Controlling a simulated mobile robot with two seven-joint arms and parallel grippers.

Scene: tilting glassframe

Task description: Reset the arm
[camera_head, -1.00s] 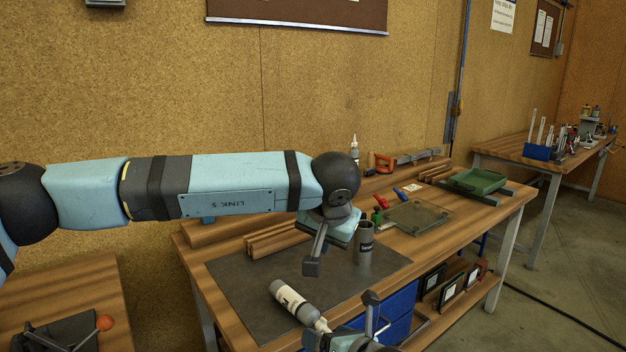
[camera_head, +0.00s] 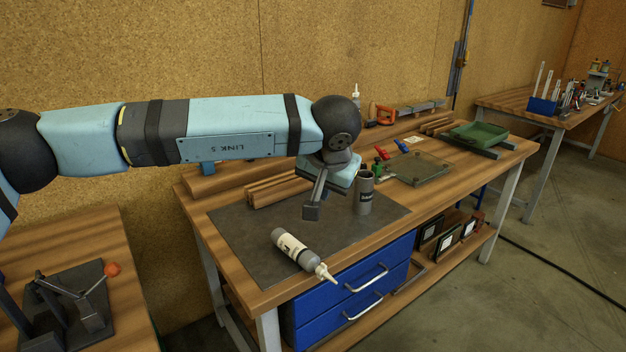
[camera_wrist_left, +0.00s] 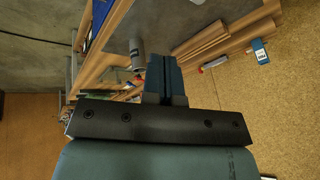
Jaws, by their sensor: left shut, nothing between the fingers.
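My left arm reaches in from the left across the head view. My left gripper (camera_head: 312,210) hangs above the workbench (camera_head: 250,285), pointing down, shut and empty. It is over the dark mat (camera_head: 240,240), left of a grey cylinder (camera_head: 364,192) that stands upright. In the left wrist view my left gripper's fingers (camera_wrist_left: 164,78) are together with nothing between them. My right gripper is not in the head view.
A grey bottle with a white label (camera_head: 296,250) lies on the mat near the front edge. Wooden strips (camera_head: 275,190) lie behind the gripper. A glass-like panel (camera_head: 418,168) and a green tray (camera_head: 478,133) are farther right. Blue drawers (camera_head: 350,285) sit under the bench.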

